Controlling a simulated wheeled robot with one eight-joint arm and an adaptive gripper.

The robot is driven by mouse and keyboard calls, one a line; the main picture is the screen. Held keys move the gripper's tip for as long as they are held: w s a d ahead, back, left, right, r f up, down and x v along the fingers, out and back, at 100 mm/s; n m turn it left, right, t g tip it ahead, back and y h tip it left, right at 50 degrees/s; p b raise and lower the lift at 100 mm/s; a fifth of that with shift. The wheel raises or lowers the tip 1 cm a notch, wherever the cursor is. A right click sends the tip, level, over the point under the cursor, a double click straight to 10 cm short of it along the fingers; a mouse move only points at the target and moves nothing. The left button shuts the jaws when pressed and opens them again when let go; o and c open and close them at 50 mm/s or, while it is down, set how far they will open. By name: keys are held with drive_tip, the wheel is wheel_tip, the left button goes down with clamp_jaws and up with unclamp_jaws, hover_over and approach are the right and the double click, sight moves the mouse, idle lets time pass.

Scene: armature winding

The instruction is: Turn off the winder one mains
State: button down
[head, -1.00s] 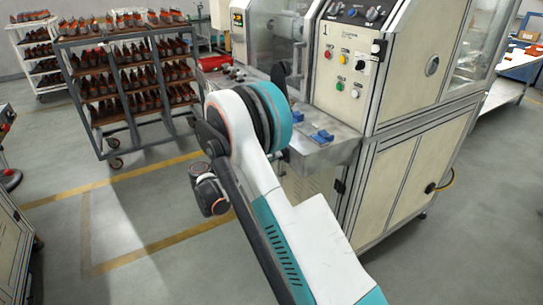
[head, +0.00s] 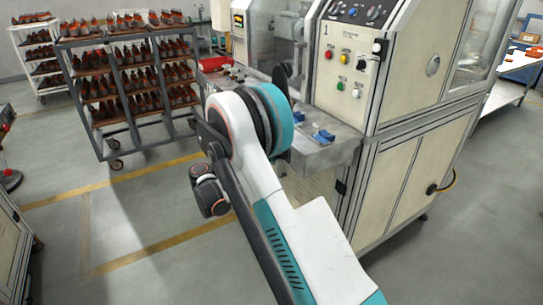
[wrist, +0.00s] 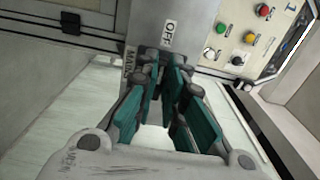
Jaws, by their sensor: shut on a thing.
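Winder one (head: 350,45) is the cream cabinet marked "1" in the head view. In the wrist view a grey mains switch box (wrist: 185,15) carries an "OFF" label and a "MAINS" label. My gripper (wrist: 163,64), with teal pads, is right at this box, just below the "OFF" label. Its jaws are closed on the mains switch handle, which is mostly hidden between the fingertips. I cannot make out the handle's exact position. In the head view my own arm hides most of the gripper.
Coloured buttons (wrist: 249,37) sit on the panel right of the switch box in the wrist view. A metal shelf with blue blocks (head: 322,136) juts out below the panel. A loaded rack (head: 125,75) stands at the back left.

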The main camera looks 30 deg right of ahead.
idle(0.3)
drive_tip(key=c, duration=1.7)
unclamp_jaws()
drive_tip(key=shift+a, duration=0.15)
drive_tip(key=a, duration=1.2)
drive_tip(key=shift+s, duration=0.15)
drive_tip(key=shift+d, duration=0.1)
